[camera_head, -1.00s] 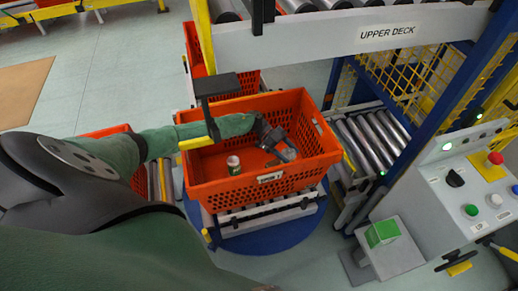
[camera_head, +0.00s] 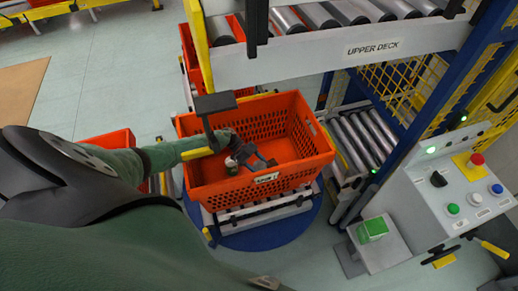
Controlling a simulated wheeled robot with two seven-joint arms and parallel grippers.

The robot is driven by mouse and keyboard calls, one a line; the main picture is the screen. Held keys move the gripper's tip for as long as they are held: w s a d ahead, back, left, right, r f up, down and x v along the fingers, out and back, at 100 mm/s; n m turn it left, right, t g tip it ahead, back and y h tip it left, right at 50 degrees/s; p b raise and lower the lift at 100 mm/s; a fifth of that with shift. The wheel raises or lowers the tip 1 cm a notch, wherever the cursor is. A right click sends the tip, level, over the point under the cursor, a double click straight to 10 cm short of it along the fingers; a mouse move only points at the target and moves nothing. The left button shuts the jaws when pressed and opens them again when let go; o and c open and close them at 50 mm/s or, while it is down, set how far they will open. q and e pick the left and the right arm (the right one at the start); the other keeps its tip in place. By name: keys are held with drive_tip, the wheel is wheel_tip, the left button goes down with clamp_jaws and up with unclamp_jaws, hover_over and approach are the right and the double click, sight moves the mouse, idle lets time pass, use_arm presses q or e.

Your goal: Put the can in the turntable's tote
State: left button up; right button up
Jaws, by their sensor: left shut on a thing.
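The can (camera_head: 231,166) is small, with a green and pale side. It is inside the orange tote (camera_head: 229,190) on the blue round turntable (camera_head: 262,238), near the tote's front left. My left arm reaches over the tote's left wall. My dark grey left gripper (camera_head: 252,160) is low inside the tote, right beside the can, and is shut on it. The fingers partly cover the can, and the exact grip is too small to make out. My right gripper is not in view.
A black post and bracket (camera_head: 215,103) stands by the tote's left wall. The upper deck beam (camera_head: 340,55) lies behind. A roller conveyor (camera_head: 370,140) and a control panel (camera_head: 455,185) are at right. Another orange tote (camera_head: 112,142) is at left.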

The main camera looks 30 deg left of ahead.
use_arm(q)
drive_tip(key=shift+f, duration=0.75)
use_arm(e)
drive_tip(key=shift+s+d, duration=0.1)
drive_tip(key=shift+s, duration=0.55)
use_arm(q)
drive_tip(key=shift+f, duration=0.1)
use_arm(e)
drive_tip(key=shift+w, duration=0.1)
use_arm(q)
drive_tip(key=shift+f, duration=0.15)
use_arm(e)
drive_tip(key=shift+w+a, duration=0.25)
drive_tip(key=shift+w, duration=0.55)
use_arm(q)
drive_tip(key=shift+f, duration=0.1)
drive_tip(key=shift+b, duration=0.3)
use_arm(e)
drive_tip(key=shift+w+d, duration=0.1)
use_arm(q)
drive_tip(key=shift+f, duration=0.2)
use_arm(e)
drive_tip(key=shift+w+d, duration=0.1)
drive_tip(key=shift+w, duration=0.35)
